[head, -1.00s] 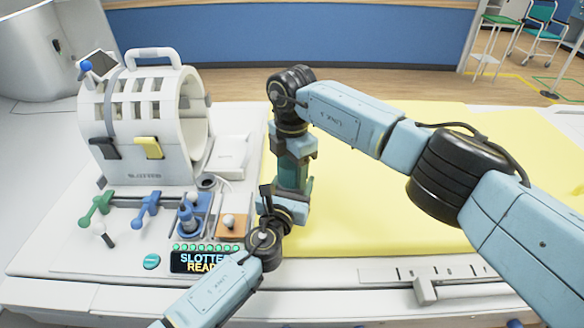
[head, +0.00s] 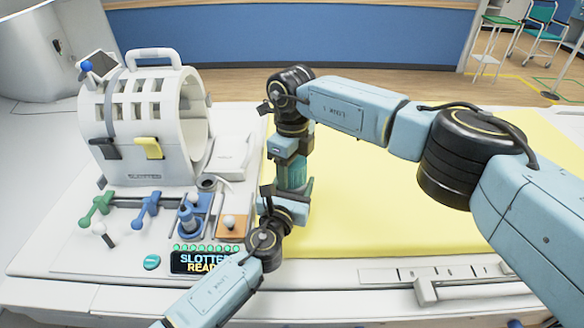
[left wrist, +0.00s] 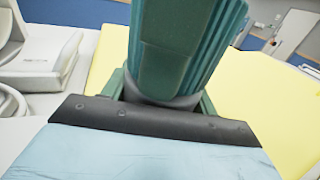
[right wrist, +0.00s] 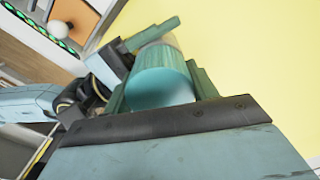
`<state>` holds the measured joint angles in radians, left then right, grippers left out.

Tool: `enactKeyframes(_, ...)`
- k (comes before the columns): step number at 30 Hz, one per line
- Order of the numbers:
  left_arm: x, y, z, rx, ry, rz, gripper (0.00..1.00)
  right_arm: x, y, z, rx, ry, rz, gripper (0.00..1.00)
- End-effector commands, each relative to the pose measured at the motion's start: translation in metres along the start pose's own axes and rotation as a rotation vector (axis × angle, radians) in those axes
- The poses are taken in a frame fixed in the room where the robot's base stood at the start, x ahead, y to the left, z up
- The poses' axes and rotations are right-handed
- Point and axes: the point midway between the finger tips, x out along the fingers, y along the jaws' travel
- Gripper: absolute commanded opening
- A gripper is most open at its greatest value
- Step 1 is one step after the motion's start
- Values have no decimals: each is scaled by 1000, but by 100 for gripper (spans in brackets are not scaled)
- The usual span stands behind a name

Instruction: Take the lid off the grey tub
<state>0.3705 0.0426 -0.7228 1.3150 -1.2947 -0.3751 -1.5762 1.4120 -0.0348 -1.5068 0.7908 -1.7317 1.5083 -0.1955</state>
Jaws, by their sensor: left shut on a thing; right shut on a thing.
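My right gripper (head: 292,162) points down over the yellow pad and is shut on the teal lid (right wrist: 162,82), which shows round between its fingers in the right wrist view. My left gripper (head: 286,194) is just below it, shut on the grey tub (left wrist: 160,97). In the left wrist view the tub shows only as a dark grey band. A large ribbed green shape hides most of what is above it. The tub and lid are in line between the grippers, held above the pad. I cannot tell whether there is a gap between lid and tub.
A white slotted drum (head: 145,125) with a handle stands at the left. In front of it are green and blue levers (head: 147,208), a blue holder (head: 190,220), an orange block (head: 233,226) and a display (head: 205,262). The yellow pad (head: 390,200) to the right is clear.

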Motion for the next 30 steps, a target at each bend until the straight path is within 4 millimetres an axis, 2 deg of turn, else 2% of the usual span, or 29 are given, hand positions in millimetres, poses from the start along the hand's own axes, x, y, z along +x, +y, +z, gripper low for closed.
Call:
enactKeyframes(21,0,0,-2,0,3,0,0,-1,0,0,-1403,2,0,30)
enactKeyframes(27,0,0,-2,0,3,0,0,-2,0,-1,-1688,2,-1,30)
enactKeyframes(30,0,0,-2,0,3,0,0,-2,0,-1,-1726,2,0,30)
